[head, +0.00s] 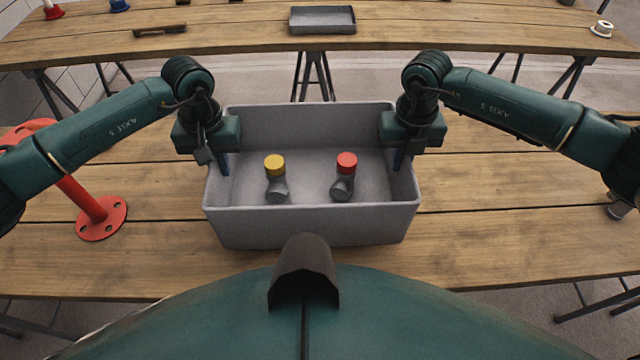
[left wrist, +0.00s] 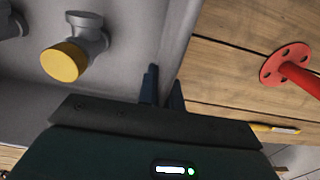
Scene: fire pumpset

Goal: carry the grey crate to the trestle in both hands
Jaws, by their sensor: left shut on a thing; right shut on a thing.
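The grey crate (head: 310,225) sits level over the near wooden table; I cannot tell whether its base touches the boards. It holds a grey fitting with a yellow cap (head: 275,163) and a grey fitting with a red cap (head: 346,161). My left gripper (head: 222,165) is shut on the crate's left wall. My right gripper (head: 401,160) is shut on the right wall. In the left wrist view the left fingers (left wrist: 163,92) straddle the wall, beside the yellow-capped fitting (left wrist: 66,61). The trestle (head: 220,35) is the long wooden table across the back.
A red flanged pipe (head: 92,205) stands on the near table at left. A shallow grey tray (head: 322,20) lies on the trestle, with a brown bar (head: 160,29) left of it and a white spool (head: 601,29) at far right. A floor gap separates the tables.

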